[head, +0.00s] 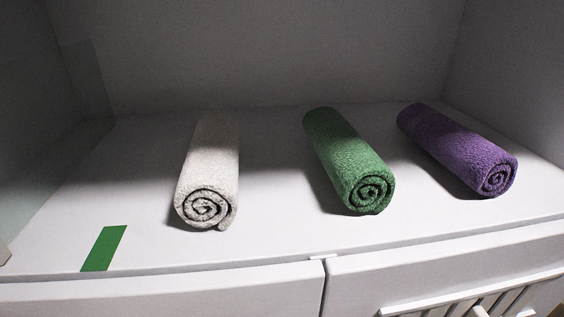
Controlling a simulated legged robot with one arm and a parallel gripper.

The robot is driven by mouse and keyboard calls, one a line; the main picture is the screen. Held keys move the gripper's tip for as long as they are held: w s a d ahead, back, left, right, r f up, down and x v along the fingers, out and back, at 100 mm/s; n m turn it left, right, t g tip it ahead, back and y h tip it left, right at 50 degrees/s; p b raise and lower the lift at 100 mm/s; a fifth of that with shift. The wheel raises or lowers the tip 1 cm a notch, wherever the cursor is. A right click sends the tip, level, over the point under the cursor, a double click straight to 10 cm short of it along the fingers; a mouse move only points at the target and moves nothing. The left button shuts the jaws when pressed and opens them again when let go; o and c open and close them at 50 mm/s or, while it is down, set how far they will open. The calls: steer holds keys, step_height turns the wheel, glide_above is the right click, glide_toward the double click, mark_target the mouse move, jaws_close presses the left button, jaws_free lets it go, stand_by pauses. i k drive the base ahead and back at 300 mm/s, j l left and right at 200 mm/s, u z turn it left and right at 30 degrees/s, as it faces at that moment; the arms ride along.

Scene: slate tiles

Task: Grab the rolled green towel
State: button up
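The rolled green towel (343,155) lies on a white shelf (270,244), a little right of the middle of the head view. Its spiral end faces me near the shelf's front, and its length runs back and slightly left. Nothing covers it, and its far part is in shadow. My gripper is not in view.
A rolled white towel (209,165) lies to the left of the green one, and a rolled purple towel (455,147) to the right, both apart from it. A flat green strip (104,248) marks the shelf's front left. Walls enclose the back and sides; drawers (160,292) sit below the front edge.

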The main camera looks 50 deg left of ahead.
mark_target(362, 181)
steer(key=i+u, duration=0.15)
steer(key=u, duration=1.75)
